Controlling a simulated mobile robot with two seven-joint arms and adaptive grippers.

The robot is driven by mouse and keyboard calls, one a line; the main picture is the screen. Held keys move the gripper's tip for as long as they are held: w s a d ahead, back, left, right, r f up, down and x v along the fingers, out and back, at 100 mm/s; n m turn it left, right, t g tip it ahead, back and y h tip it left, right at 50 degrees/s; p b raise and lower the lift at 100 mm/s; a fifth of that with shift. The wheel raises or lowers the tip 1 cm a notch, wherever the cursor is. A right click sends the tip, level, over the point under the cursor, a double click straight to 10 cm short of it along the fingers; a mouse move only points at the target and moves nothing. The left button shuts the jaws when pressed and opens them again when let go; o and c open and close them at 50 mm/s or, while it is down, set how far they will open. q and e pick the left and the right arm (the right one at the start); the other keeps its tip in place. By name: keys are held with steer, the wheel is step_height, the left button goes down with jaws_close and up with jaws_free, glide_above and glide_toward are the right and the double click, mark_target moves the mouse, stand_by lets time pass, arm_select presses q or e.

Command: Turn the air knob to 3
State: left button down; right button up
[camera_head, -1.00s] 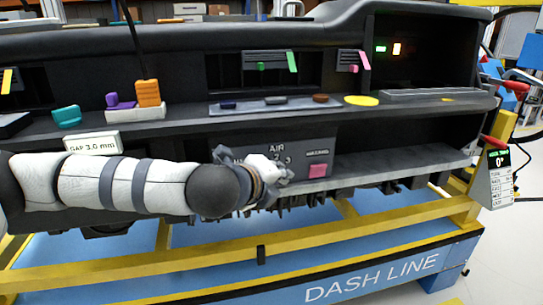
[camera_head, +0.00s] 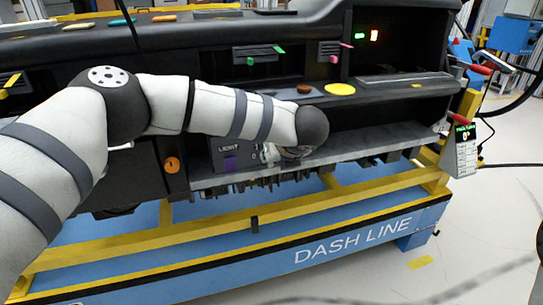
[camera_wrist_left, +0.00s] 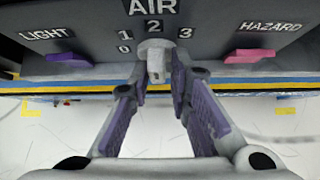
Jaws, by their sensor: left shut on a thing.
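The air knob (camera_wrist_left: 155,56) is a light grey round knob with a protruding grip, on the dark panel under the AIR label in the left wrist view. The numbers 0, 1, 2 and 3 arc around it, with 2 directly above. My left gripper (camera_wrist_left: 157,74) is shut on the knob, one purple-padded finger on each side. I cannot tell clearly which number the knob points to. In the head view my left gripper (camera_head: 277,153) is at the panel, and its wrist and forearm hide the knob. My right gripper is not in view.
A purple LIGHT switch (camera_wrist_left: 69,60) is left of the knob and a pink HAZARD switch (camera_wrist_left: 249,56) is right of it. An orange round control (camera_head: 172,165) sits further left. An open shelf (camera_head: 385,139) extends right. A small display (camera_head: 463,140) stands at the far right.

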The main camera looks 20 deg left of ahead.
arm_select(q)
steer(key=m+g+y+b, duration=0.1)
steer(key=y, duration=0.1)
steer(key=m+g+y+b, duration=0.1)
steer(key=y+b, duration=0.1)
steer(key=f+m+g+y+b, duration=0.1)
steer(key=y+b, duration=0.1)
steer(key=shift+w+d+m, duration=0.2)
steer(key=shift+w+m, duration=0.1)
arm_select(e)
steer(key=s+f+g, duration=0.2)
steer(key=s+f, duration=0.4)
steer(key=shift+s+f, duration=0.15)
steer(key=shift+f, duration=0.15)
arm_select(q)
steer(key=c, duration=1.6)
jaws_free()
steer(key=shift+a+r, duration=0.1)
steer(key=v, duration=0.7)
steer(key=shift+d, duration=0.3)
